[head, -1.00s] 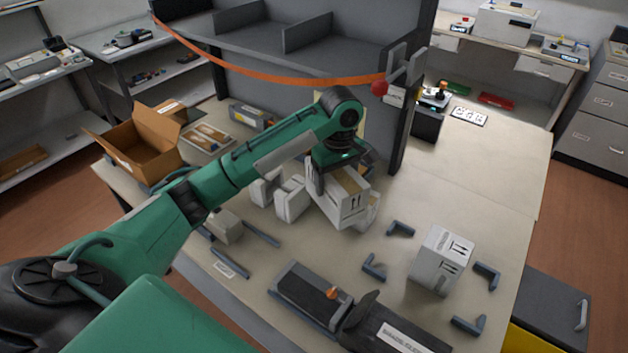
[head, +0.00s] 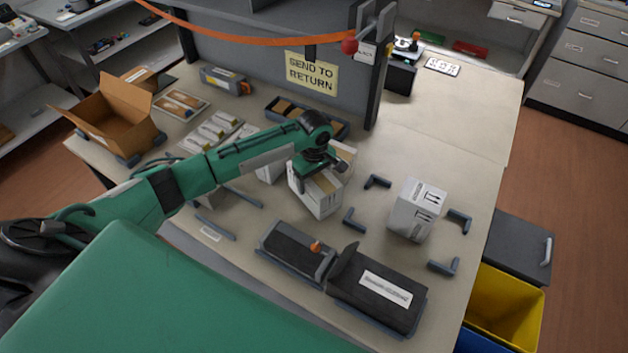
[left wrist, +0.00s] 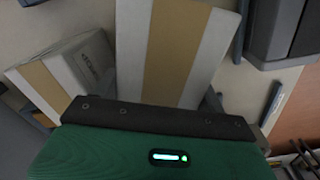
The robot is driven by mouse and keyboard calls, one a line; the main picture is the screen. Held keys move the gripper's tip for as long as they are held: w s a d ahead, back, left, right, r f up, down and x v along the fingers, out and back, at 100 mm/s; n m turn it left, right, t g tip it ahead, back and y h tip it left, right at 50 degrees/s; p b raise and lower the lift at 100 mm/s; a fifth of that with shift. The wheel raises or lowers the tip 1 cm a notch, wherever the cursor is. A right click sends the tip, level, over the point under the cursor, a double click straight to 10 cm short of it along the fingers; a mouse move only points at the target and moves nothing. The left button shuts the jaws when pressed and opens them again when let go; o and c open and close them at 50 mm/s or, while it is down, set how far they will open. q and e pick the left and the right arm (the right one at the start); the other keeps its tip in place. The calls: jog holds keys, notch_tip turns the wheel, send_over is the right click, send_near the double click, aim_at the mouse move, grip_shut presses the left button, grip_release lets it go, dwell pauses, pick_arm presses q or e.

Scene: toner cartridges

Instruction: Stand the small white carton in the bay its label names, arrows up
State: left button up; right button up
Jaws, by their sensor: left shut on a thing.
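My left gripper (head: 316,168) is shut on a white carton (head: 320,198) with a tan tape strip along its top. The gripper comes down over the carton's top. In the left wrist view the held carton (left wrist: 212,60) fills the middle, tape side toward the camera. I cannot tell whether its base touches the table. Other white cartons stand close behind and beside it, one at its back right (head: 343,154); another shows in the left wrist view (left wrist: 70,72). Their labels are not readable. My right gripper is out of view.
A white carton with up arrows (head: 416,210) stands among dark corner brackets (head: 377,181) on the right. Toner units (head: 378,288) lie in front.

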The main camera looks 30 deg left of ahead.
pick_arm(q)
jog(key=shift+f, duration=0.75)
jog(key=shift+f, duration=0.1)
jog(key=o, duration=1.2)
